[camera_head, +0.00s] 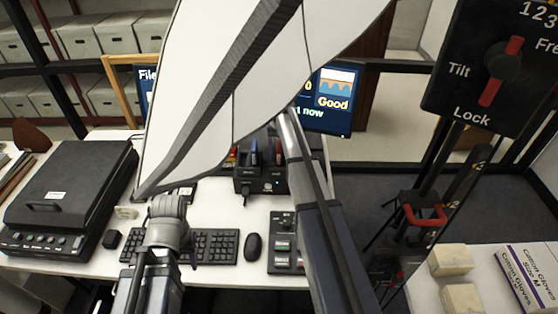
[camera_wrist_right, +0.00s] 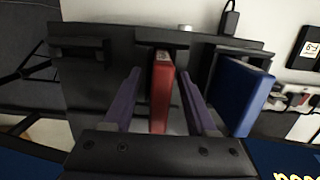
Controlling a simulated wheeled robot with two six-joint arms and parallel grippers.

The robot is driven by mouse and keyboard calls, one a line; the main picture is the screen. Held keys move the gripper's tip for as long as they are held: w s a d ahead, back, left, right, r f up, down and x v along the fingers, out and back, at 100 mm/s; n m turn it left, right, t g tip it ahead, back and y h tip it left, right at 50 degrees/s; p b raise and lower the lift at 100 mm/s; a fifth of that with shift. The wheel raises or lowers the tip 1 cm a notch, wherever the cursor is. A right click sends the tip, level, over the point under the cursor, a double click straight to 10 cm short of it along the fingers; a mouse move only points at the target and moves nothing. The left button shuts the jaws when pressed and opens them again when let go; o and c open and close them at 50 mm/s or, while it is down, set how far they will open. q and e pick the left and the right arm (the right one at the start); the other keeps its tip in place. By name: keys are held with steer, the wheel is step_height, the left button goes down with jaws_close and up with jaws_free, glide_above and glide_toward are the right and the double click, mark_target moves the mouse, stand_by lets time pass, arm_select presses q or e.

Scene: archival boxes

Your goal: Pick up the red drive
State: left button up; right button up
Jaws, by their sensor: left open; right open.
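The red drive (camera_wrist_right: 161,90) stands upright in a black dock (camera_wrist_right: 85,85) in the right wrist view. The drive's red edge also shows in the head view (camera_head: 279,151), in the dock (camera_head: 262,185). My right gripper (camera_wrist_right: 160,100) is open, with one purple finger on each side of the red drive. Narrow gaps show between the fingers and the drive. In the head view my right arm reaches toward the dock, and its fingers are hard to make out. My left gripper (camera_head: 168,208) is over the desk near the keyboard, away from the drive; its fingers are mostly hidden.
A blue drive (camera_wrist_right: 243,97) stands in the dock beside the red one. A large white panel (camera_head: 190,70) blocks much of the head view. A keyboard (camera_head: 213,246), mouse (camera_head: 253,246) and black scanner-like machine (camera_head: 65,200) are on the desk. A monitor (camera_head: 335,98) stands behind.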

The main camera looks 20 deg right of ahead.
steer(key=shift+r, duration=0.1)
jaws_close()
stand_by(0.3)
